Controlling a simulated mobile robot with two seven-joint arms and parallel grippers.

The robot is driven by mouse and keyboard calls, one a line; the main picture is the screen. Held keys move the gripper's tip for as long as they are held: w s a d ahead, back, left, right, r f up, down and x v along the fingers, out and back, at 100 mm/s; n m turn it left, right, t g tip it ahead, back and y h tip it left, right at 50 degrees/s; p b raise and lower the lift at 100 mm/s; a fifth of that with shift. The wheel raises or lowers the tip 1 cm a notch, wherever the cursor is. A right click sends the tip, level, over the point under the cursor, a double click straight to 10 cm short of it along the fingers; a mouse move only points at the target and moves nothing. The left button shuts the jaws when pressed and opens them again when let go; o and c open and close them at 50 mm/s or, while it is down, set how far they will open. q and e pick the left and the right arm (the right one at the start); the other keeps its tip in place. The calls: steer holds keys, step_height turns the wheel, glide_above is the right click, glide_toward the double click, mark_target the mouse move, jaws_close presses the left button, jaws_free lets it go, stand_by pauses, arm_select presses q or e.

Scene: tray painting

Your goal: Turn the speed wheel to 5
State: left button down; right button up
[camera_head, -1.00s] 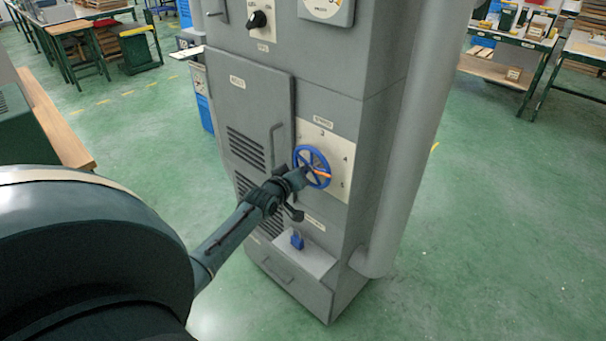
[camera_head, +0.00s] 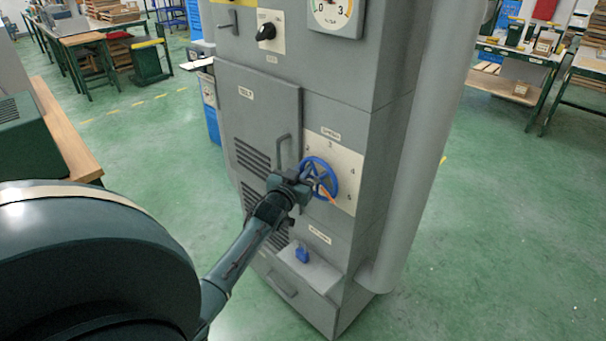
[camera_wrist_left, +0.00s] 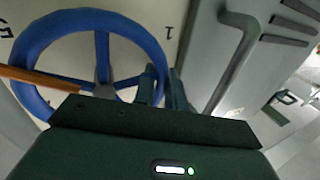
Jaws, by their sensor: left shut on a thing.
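The blue speed wheel (camera_head: 332,172) is on a pale number plate (camera_head: 345,160) on the grey cabinet. My left gripper (camera_head: 305,181) is at the wheel's left side, shut on the rim. In the left wrist view the wheel (camera_wrist_left: 62,22) fills the upper left and the pointer (camera_wrist_left: 40,78) runs left, near the 5. The gripper's fingers (camera_wrist_left: 163,88) are at the rim, on the side of the 1. My gripper hides part of the wheel. My right gripper is out of view.
A cabinet door with a bar handle (camera_head: 283,152) is close left of the wheel. A black knob (camera_head: 266,32) and a gauge (camera_head: 336,12) are above. A thick grey pipe (camera_head: 425,150) runs down the right side.

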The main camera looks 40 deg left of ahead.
arm_select(q)
steer(key=shift+r, duration=0.15)
stand_by(0.3)
steer(key=c, duration=1.5)
jaws_free()
steer(key=shift+c, duration=0.2)
steer(key=v, duration=1.3)
steer(key=shift+b, duration=0.45)
